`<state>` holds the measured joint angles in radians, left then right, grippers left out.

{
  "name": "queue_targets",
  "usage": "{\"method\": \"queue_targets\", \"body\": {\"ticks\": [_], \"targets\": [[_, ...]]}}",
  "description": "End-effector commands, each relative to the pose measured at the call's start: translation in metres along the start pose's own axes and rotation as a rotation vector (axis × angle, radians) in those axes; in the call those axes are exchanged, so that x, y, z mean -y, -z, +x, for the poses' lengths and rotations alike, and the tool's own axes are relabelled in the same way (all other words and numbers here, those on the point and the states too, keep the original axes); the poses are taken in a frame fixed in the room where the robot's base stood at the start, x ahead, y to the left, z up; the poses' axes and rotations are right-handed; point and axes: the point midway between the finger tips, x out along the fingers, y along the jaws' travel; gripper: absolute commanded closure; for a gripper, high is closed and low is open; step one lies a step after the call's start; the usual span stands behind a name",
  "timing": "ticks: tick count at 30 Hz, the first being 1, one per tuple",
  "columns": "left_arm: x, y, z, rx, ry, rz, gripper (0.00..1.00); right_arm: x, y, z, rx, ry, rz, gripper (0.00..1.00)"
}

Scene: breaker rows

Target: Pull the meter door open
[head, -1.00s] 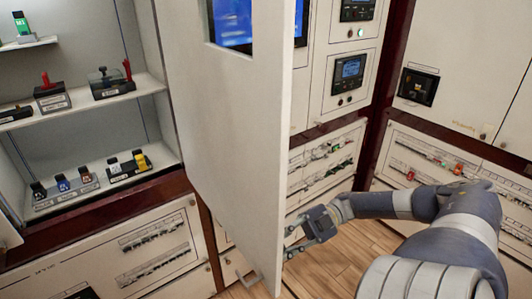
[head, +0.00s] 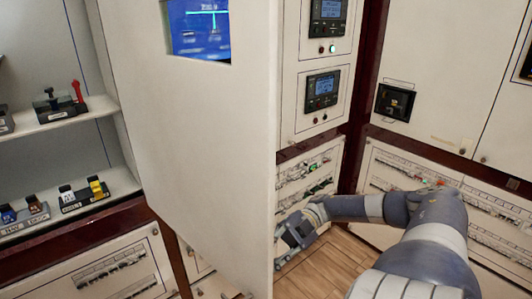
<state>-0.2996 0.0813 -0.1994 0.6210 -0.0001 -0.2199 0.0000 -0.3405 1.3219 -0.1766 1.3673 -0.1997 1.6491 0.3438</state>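The meter door (head: 205,130) is a tall pale panel with a window, through which a blue lit screen (head: 200,28) shows. It stands swung out from the cabinet front, its free edge towards the right. A small handle sits low on its face, at the bottom edge of the view. My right gripper (head: 281,250) is beside the door's free edge, away from the handle. Its fingers look spread with nothing between them; the tips are close to the edge, and I cannot tell whether they touch it. My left gripper is not in view.
An open cabinet with shelves (head: 75,115) of small switches and blocks stands left of the door. Panels with meters (head: 320,90) and breaker rows (head: 308,180) stand behind and right. Wooden floor (head: 325,265) shows below my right gripper.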

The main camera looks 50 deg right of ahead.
Motion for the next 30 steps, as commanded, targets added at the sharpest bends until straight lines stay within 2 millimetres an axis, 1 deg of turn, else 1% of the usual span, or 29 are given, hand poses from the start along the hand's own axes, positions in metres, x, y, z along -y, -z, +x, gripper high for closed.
{"method": "queue_targets", "body": {"ticks": [1,2,3,4,13,17,20,27,30], "targets": [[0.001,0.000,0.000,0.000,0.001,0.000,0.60,0.004,-0.002,0.000,0.003,0.005,0.006,1.00],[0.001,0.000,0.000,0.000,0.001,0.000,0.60,0.004,-0.002,0.000,0.003,0.005,0.006,0.73],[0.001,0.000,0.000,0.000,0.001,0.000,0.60,0.003,-0.002,0.000,0.003,0.005,0.006,0.64],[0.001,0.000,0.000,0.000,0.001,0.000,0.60,0.003,-0.001,0.000,0.003,0.005,0.005,0.57],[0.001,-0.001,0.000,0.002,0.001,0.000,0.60,0.001,0.000,0.000,0.001,0.002,0.001,0.57],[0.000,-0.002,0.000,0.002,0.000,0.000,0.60,0.000,-0.001,-0.005,0.003,0.000,0.000,0.57],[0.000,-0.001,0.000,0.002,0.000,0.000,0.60,0.000,-0.001,-0.016,0.004,0.000,-0.001,0.57],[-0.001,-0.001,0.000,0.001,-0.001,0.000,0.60,0.000,-0.002,-0.051,0.004,-0.001,-0.001,0.57],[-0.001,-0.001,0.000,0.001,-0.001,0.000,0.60,0.000,-0.002,-0.062,0.003,-0.001,-0.002,0.57]]}}
